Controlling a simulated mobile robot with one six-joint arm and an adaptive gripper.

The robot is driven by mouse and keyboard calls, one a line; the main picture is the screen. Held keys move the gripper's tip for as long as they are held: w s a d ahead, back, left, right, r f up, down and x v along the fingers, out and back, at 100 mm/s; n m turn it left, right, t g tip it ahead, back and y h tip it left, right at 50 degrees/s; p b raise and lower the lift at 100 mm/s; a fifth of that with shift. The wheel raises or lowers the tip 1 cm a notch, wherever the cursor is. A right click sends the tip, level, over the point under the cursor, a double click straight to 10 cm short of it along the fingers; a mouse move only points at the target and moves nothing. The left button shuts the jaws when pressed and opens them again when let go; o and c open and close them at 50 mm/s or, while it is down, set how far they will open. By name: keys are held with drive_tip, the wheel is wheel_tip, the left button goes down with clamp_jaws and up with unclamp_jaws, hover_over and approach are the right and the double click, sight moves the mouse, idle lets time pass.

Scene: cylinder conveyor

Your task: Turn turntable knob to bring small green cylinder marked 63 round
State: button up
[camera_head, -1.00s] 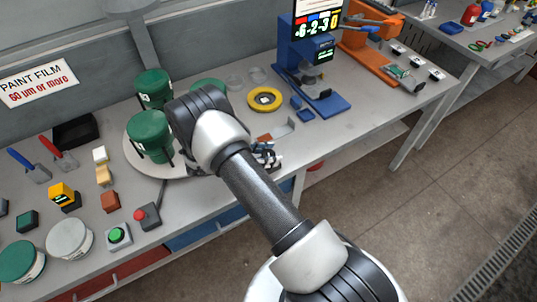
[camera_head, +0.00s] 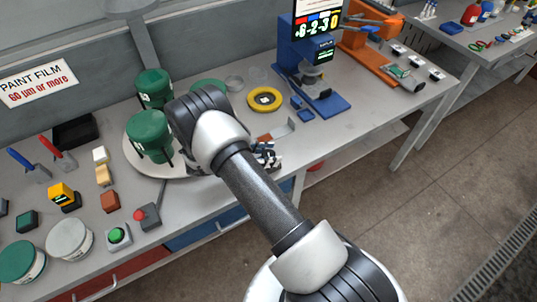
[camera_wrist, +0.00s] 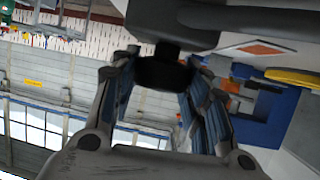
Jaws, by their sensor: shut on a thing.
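The pale round turntable (camera_head: 137,162) stands on the bench in the head view, partly hidden by my arm. Two large green cylinders stand on it, one at the back (camera_head: 154,83) and one in front (camera_head: 148,127). Their white marks are too small to read surely. A third green round top (camera_head: 208,86) shows behind my arm. I cannot make out a small green cylinder marked 63. In the wrist view my gripper (camera_wrist: 163,82) is shut on a black knob (camera_wrist: 162,73), with its fingers on either side. In the head view my arm hides the knob.
A yellow ring (camera_head: 264,99) and a blue stand (camera_head: 318,95) are right of the turntable. A red-button box (camera_head: 147,217), a green-button box (camera_head: 118,237) and several small blocks lie at the front left.

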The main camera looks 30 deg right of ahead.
drive_tip(key=o, duration=1)
drive_tip(key=s+v, duration=0.1)
drive_tip(key=v, duration=1.1)
drive_tip(key=shift+w, duration=0.45)
